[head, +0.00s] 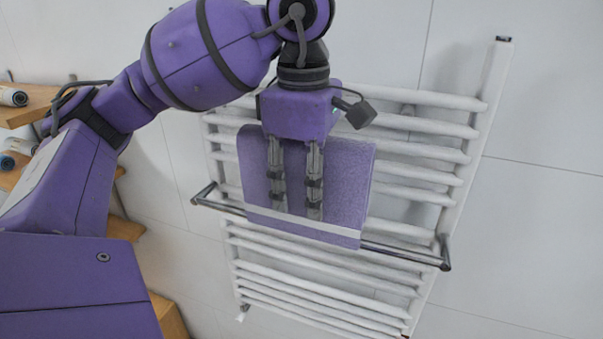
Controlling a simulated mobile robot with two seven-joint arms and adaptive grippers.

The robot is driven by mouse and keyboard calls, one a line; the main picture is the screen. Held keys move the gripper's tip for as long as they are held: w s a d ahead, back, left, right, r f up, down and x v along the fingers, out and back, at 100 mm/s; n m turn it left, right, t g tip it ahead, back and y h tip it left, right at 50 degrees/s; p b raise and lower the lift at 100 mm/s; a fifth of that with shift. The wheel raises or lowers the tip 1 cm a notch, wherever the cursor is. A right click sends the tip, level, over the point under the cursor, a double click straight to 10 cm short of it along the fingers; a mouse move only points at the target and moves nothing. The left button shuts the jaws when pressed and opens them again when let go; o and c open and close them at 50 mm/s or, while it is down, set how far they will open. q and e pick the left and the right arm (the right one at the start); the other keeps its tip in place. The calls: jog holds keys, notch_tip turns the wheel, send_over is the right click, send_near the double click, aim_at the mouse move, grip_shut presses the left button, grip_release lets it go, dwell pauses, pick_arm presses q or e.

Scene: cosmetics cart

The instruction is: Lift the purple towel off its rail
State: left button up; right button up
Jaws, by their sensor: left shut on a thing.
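The purple towel (345,185) shows in the middle of the head view, in front of the white towel radiator. Its lower edge, below a pale band, lies along the chrome rail (405,254) and covers the rail's middle part. I cannot tell whether the towel touches the rail or is clear of it. My left gripper (295,208) points down over the towel, its two fingers against the cloth. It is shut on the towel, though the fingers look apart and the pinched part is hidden. My right gripper is not in view.
The white radiator (452,190) with several bars stands against the tiled wall behind the rail. Wooden shelves (32,104) with rolled towels (12,97) are at the left. The wall area at the right is bare.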

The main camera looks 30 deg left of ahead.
aim_at(302, 210)
pick_arm(q)
jog(key=s+d, duration=0.1)
jog(key=s+p, duration=0.1)
jog(key=s, duration=0.1)
jog(key=s+d, duration=0.1)
jog(key=shift+s+d+r, duration=0.15)
jog(key=shift+s+d, duration=0.05)
jog(key=shift+d, duration=0.1)
jog(key=shift+s+d+p, duration=0.15)
jog(key=shift+s+p, duration=0.1)
jog(key=shift+p, duration=0.1)
jog(key=shift+d, duration=0.1)
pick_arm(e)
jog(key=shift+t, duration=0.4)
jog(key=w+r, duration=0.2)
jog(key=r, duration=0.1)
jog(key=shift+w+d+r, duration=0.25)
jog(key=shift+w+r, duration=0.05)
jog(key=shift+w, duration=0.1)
pick_arm(q)
jog(key=shift+f, duration=0.2)
